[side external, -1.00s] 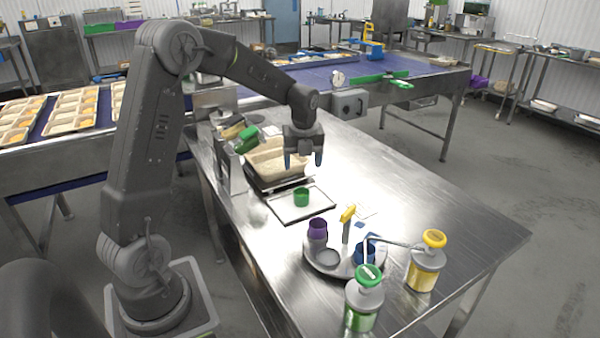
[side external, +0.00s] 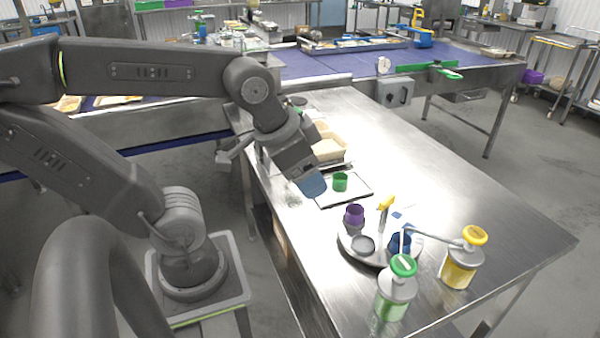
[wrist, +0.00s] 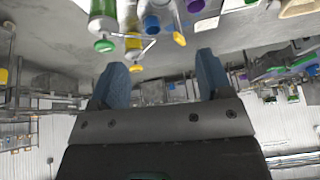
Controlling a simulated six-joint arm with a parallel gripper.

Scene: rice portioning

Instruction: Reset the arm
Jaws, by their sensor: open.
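My gripper (side external: 312,186) is above the left edge of the steel table, tilted down, its blue fingers beside the white tray. In the wrist view my gripper (wrist: 160,75) shows its two blue fingers wide apart with nothing between them. A green cup (side external: 340,182) stands on the white tray (side external: 357,194). The rice container (side external: 328,150) is behind my gripper and partly hidden by it.
A green-topped dispenser (side external: 396,290) and a yellow-topped dispenser (side external: 461,262) stand at the front. The table's right side (side external: 480,210) is clear.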

